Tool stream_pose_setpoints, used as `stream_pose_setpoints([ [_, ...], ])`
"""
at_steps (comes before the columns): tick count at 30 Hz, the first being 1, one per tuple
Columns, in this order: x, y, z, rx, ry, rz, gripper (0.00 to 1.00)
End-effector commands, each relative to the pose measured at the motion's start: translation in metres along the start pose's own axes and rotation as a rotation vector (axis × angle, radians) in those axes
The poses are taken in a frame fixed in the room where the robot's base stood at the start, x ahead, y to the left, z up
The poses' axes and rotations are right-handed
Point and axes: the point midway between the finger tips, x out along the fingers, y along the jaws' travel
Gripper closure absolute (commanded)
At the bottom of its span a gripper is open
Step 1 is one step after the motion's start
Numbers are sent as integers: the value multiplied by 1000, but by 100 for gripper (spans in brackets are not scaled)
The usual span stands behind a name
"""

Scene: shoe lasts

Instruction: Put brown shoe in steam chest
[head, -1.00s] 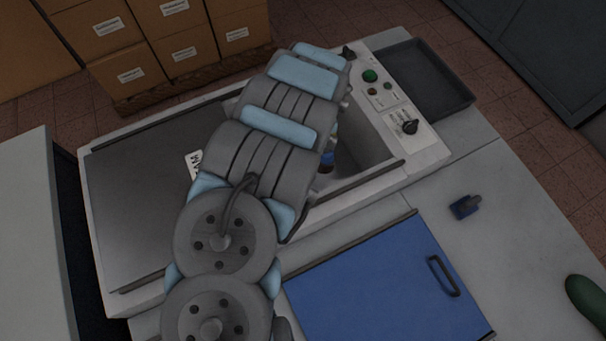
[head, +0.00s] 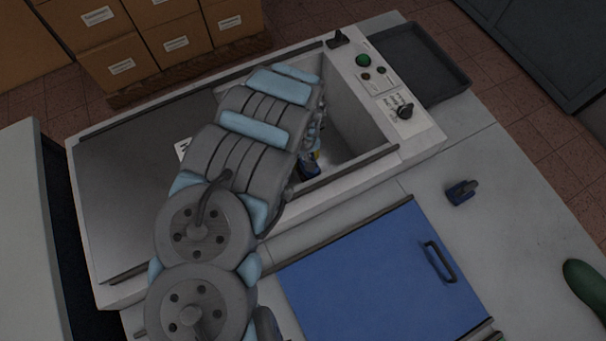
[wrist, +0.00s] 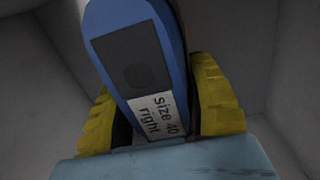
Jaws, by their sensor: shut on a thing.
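The steam chest (head: 427,137) is a white box with an open well (head: 350,115) at its right and a grey panel over its left part. My gripper (wrist: 158,108) has yellow pads on both sides of a blue last (wrist: 125,25) labelled "Size 40 right". A narrow dark brown edge, seemingly the brown shoe (wrist: 181,38), shows beside the last; most of it is hidden. In the head view the blue last (head: 308,170) shows beneath my arm, over or inside the well. Its exact height and any contact with the floor cannot be told.
Pale chest walls surround the gripper in the wrist view. A control panel (head: 378,80) borders the well, with a dark tray (head: 425,65) beyond.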

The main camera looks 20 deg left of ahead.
Motion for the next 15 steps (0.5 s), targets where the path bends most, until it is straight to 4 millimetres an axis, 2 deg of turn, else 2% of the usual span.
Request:
stream_pose_setpoints([
  [1,13,0,1,0,-2,1,83],
  [3,24,0,0,0,-1,1,83],
  [15,74,0,0,-1,1,3,83],
])
